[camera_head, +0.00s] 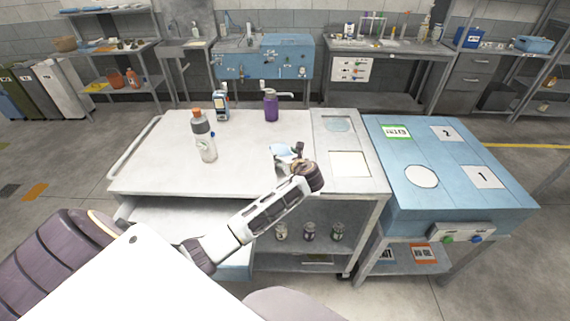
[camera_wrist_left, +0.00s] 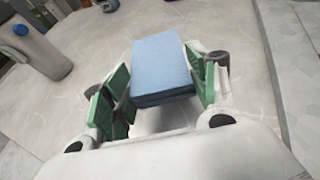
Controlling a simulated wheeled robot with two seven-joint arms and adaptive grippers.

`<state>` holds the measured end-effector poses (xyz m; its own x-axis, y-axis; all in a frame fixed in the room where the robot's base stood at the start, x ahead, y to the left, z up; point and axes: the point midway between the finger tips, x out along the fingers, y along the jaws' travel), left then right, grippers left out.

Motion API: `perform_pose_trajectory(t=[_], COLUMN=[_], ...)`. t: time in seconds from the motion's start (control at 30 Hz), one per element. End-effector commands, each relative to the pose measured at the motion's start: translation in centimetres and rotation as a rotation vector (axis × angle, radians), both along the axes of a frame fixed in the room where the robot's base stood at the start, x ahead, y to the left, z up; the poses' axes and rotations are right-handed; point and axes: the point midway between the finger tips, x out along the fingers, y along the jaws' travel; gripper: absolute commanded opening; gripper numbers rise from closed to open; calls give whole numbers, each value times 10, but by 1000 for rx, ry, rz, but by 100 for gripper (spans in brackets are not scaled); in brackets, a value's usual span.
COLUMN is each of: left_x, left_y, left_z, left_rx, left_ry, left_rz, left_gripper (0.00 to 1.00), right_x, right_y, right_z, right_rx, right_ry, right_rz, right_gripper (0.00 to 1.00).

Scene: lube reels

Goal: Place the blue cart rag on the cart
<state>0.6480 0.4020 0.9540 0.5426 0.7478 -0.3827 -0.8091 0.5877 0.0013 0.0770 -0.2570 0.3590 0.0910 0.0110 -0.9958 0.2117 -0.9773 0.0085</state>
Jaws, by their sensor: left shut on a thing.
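The blue rag (camera_wrist_left: 162,68) is a folded light-blue block between the two green-padded fingers of my left gripper (camera_wrist_left: 158,85) in the left wrist view. The gripper is shut on it. In the head view the rag (camera_head: 281,150) shows just past my left gripper (camera_head: 284,158), over the right part of the white cart top (camera_head: 165,160). I cannot tell whether the rag touches the surface. My right gripper is not in view.
A blue table (camera_head: 455,193) with marked spots stands at the right. The cart top's middle is clear.

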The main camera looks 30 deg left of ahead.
Motion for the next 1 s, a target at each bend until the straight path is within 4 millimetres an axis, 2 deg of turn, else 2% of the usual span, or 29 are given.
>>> perform_pose_trajectory(t=[0.23, 0.6, 1.0], left_x=[0, 0, 0], left_y=[0, -1, 0], left_z=[-4, -37, -39], left_rx=[0, 0, -1], left_ry=[1, 1, 1], left_rz=[0, -1, 0], left_gripper=[35, 35, 35], right_x=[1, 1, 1], right_y=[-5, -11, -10], right_z=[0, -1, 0], right_rx=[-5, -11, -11], right_ry=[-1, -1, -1], right_rz=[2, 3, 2], right_gripper=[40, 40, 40])
